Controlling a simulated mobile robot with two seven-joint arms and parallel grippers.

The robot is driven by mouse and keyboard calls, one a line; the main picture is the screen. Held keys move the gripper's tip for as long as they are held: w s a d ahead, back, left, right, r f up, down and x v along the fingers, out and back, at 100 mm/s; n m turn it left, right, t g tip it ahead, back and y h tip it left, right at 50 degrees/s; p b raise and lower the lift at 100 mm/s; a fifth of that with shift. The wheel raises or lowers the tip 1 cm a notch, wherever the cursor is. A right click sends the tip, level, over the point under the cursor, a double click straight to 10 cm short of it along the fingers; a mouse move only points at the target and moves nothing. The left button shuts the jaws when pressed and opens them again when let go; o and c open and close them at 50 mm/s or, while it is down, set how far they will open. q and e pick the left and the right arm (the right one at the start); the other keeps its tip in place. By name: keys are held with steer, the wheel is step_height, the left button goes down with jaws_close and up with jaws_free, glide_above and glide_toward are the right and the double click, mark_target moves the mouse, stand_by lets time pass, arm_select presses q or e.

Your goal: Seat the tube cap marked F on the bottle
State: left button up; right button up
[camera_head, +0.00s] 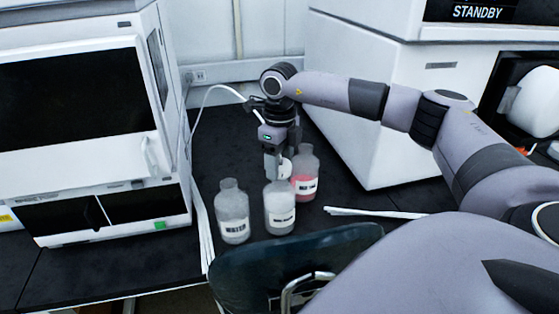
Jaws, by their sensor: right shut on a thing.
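My right gripper (274,163) points down over the bottles and is shut on a small whitish piece (285,167), which seems to be the tube cap; no F mark is readable. Three bottles stand on the dark bench: one labelled WATER (233,207) at left, a clear one (279,209) in the middle, and one with pink liquid (305,174) behind right. The gripper is just above the middle bottle's neck, in front of the pink bottle's left side. I cannot tell whether the held piece touches a bottle. My left gripper is not in view.
A white tube (208,94) arches from the left instrument (90,90) toward my right wrist. A large white instrument (370,100) stands at right. White tubes (375,212) lie on the bench (325,232) at right. A dark chair back (240,275) stands in front of the bottles.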

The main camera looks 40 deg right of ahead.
steer(key=shift+f+b, duration=0.45)
steer(key=shift+f, duration=0.5)
steer(key=shift+f, duration=0.15)
steer(key=shift+f, duration=0.3)
steer(key=o, duration=1.4)
steer(key=shift+r, duration=0.2)
